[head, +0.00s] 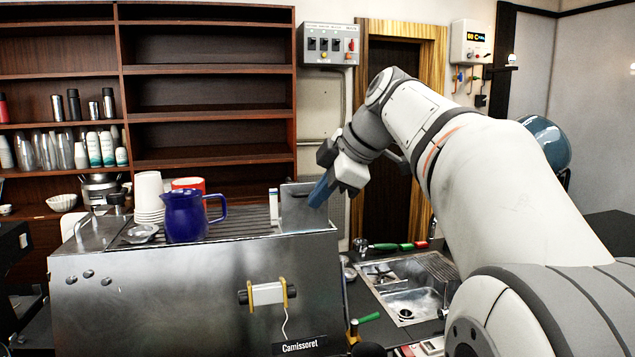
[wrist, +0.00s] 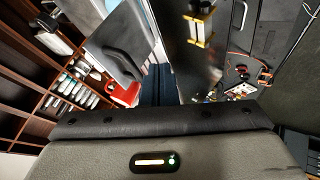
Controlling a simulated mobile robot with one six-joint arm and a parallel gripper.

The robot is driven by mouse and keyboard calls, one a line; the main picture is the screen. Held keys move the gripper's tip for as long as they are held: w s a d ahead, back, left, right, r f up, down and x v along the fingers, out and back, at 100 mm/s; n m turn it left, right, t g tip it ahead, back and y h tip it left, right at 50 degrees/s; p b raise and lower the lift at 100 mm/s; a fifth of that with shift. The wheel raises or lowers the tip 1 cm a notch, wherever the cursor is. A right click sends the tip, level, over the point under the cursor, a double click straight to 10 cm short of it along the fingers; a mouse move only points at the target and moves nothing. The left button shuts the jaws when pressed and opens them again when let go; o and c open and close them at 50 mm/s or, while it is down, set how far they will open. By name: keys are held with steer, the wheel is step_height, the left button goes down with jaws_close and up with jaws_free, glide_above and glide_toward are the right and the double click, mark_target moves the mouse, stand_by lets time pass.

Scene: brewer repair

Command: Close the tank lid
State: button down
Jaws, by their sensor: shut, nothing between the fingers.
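The brewer (head: 190,290) is a wide steel machine on the counter at the left of the head view. A grey metal panel that looks like the tank lid (head: 298,212) stands upright at the right end of its top. A steel panel with a dark handle, apparently the same lid (wrist: 112,48), shows in the wrist view. My gripper (head: 319,192) has its blue fingers shut and empty, pointing down and left beside the lid's upper right edge. I cannot tell whether they touch it. The tank opening is hidden.
A blue jug (head: 184,216), stacked white cups (head: 149,195) and a red cup (head: 188,184) stand on the brewer's top, left of the lid. A sink (head: 408,303) is at the right. A control box (head: 329,45) hangs on the wall above.

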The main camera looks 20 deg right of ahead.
steer(key=shift+w+r, duration=0.15)
steer(key=shift+w, duration=0.65)
steer(key=shift+p, duration=0.3)
